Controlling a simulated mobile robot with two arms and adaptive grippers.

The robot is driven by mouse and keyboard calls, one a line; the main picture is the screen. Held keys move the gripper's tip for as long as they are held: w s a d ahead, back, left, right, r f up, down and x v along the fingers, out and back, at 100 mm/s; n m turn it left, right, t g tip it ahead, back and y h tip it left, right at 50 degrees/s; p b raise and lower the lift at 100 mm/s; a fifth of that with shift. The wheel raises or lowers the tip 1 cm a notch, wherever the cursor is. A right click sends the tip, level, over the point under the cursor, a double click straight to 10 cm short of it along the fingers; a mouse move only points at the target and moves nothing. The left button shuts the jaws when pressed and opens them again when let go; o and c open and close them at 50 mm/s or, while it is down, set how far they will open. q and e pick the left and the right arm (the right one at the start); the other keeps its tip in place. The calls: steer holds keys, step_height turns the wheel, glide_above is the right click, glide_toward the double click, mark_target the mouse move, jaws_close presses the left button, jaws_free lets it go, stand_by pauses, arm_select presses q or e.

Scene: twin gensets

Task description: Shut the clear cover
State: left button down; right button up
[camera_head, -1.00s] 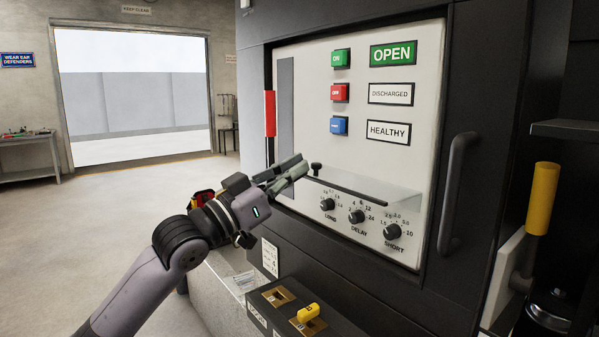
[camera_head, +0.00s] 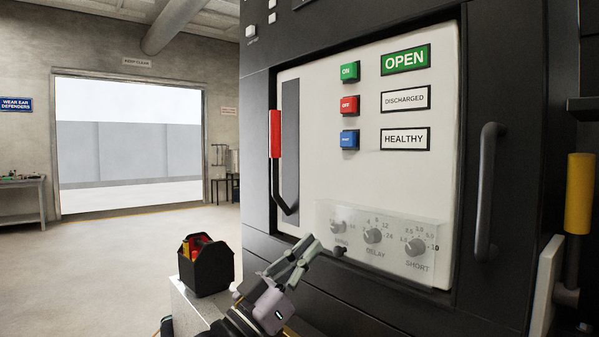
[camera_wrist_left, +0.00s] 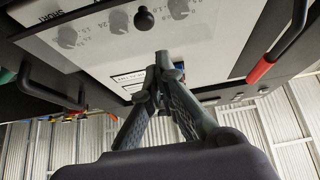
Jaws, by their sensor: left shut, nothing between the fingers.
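The clear cover (camera_head: 385,262) hangs down over the three dials on the white panel, with the dials showing through it. I cannot tell whether it lies fully flush. Its black knob (camera_head: 340,251) is at the lower left corner; the knob also shows in the left wrist view (camera_wrist_left: 144,19). My left gripper (camera_head: 311,243) is shut and empty, its fingertips just left of the knob and apparently apart from it. In the left wrist view the closed fingertips (camera_wrist_left: 163,62) are close to the knob. My right gripper is not in view.
A red-handled lever (camera_head: 275,135) stands left of the panel, above my left gripper. A black pull handle (camera_head: 487,190) is at the right. A black tool box (camera_head: 206,265) sits on a grey ledge at the lower left. Open floor lies further left.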

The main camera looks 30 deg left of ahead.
mark_target(343, 257)
arm_select(q)
steer(key=w+f, duration=0.1)
steer(key=w+d+f, duration=0.1)
steer(key=f, duration=0.1)
steer(key=shift+w+d+f, duration=0.1)
steer(key=shift+w+f, duration=0.05)
steer(key=shift+w, duration=0.05)
steer(key=shift+w+d+f, duration=0.2)
steer(key=shift+w+f, duration=0.25)
steer(key=shift+w, duration=0.15)
steer(key=shift+w+d+f, duration=0.2)
steer(key=shift+w+f, duration=0.25)
steer(key=shift+w, duration=0.1)
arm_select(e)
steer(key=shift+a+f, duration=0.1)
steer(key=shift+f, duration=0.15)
arm_select(q)
steer(key=v, duration=1.2)
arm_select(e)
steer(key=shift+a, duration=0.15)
